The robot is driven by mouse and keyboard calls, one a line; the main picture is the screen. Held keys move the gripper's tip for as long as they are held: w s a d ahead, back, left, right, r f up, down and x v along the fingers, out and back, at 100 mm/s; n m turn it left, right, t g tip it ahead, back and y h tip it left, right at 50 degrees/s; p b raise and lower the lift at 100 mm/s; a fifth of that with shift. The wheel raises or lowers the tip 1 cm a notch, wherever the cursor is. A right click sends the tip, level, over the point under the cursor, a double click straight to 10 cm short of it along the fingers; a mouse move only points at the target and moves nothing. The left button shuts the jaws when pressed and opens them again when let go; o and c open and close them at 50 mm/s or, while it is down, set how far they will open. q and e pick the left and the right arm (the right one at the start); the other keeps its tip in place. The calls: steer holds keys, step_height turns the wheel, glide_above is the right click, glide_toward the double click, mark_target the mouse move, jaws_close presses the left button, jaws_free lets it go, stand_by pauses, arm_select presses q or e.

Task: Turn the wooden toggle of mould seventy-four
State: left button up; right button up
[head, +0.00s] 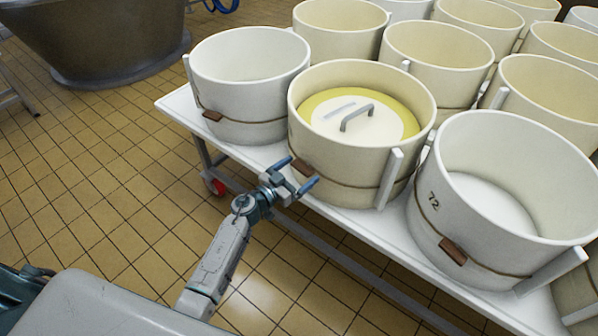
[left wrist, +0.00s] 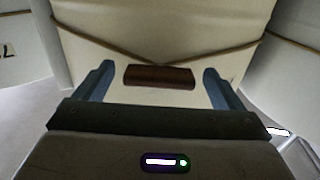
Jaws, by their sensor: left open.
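A white round mould (head: 330,175) with a lidded yellow content stands at the trolley's near edge; a number on it is not readable, so I cannot confirm it is seventy-four. Its brown wooden toggle (head: 303,165) sits on a thin cord around its wall. In the left wrist view the toggle (left wrist: 159,76) lies level, under a V of cord, between my two blue fingers. My left gripper (head: 299,174) is open, its fingers apart on either side of the toggle; contact cannot be told. My right gripper is not in view.
The white trolley top (head: 262,155) carries several moulds. An empty mould (head: 250,100) stands left, and mould 72 (head: 455,215) stands right, each with its own toggle. Upright white slats stick out beside the moulds. A copper vat (head: 95,40) stands behind left.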

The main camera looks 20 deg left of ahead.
arm_select(q)
steer(key=shift+w+d, duration=0.1)
steer(key=shift+w, duration=0.1)
steer(key=c, duration=1)
